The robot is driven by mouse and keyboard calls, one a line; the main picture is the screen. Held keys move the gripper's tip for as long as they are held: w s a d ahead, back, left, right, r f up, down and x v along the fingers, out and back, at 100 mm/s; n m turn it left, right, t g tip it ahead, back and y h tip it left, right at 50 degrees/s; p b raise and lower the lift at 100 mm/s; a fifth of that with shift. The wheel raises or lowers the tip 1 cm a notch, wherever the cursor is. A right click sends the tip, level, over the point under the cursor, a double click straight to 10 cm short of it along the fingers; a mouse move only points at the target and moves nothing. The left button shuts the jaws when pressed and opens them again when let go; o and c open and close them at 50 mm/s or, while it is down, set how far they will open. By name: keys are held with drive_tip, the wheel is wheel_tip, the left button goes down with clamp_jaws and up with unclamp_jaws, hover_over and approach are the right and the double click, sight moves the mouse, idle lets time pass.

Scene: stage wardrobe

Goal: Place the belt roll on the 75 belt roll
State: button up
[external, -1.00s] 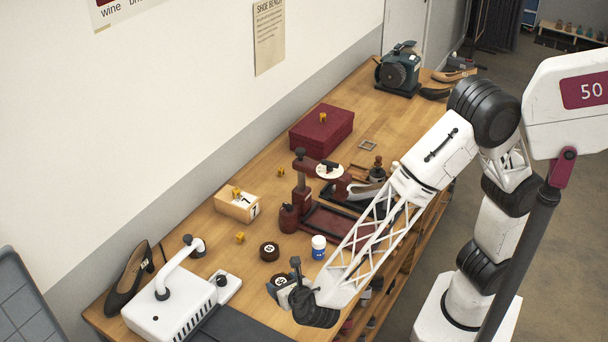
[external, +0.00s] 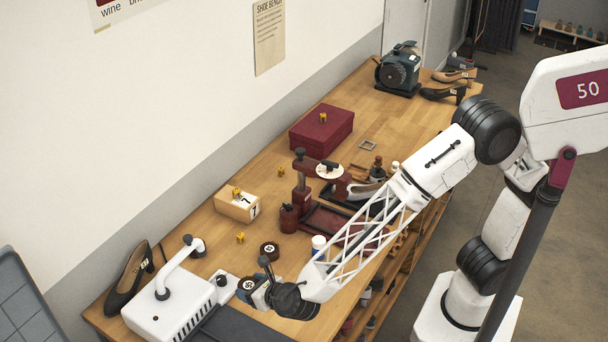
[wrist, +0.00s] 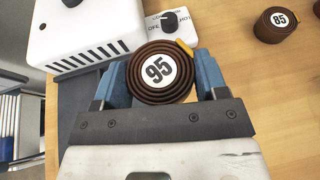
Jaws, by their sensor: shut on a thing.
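My gripper (external: 256,291) is shut on a brown coiled belt roll (wrist: 137,84) with a white label reading 95. In the wrist view the roll sits between the two blue fingers. In the external view the held roll (external: 247,284) is at the gripper's tip, close to the white machine. Another brown belt roll (wrist: 270,31) stands on the bench to the right in the wrist view; its label reads 85. It also shows in the external view (external: 270,250), beyond my gripper. I see no roll whose label reads 75.
The white machine (external: 172,307) with a control box and knob (wrist: 170,24) is left of my gripper. A wooden box (external: 234,206) and dark red press (external: 302,196) stand farther back. Bare bench surrounds the 85 roll.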

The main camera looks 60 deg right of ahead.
drive_tip(key=shift+w+a+r+n+y, duration=0.3)
drive_tip(key=shift+w+a+n+y, duration=0.2)
drive_tip(key=shift+w+a+y, duration=0.15)
drive_tip(key=shift+w+a+r+n+y, duration=0.25)
drive_tip(key=shift+w+a+n+y, duration=0.3)
drive_tip(key=shift+w, duration=0.1)
drive_tip(key=shift+w+a+r+n+g+y, duration=1.6)
drive_tip(key=shift+w+a+r+n+y, duration=0.75)
drive_tip(key=shift+w+r+n+y, duration=1.25)
drive_tip(key=shift+w+d+n+g+y, duration=0.9)
drive_tip(key=shift+w+d+n+y, duration=0.3)
drive_tip(key=shift+w+d, duration=1.25)
drive_tip(key=w+d+f+n+g+y, duration=0.1)
drive_tip(key=d+f, duration=0.4)
drive_tip(key=d, duration=0.5)
drive_tip(key=w+d+f+n+g+y, duration=0.1)
drive_tip(key=d+f+n+g, duration=0.3)
drive_tip(key=d, duration=0.6)
drive_tip(key=shift+f+g+y, duration=0.4)
drive_tip(key=shift+f+y, duration=0.1)
drive_tip(key=shift+f, duration=0.2)
drive_tip(key=shift+n, duration=0.25)
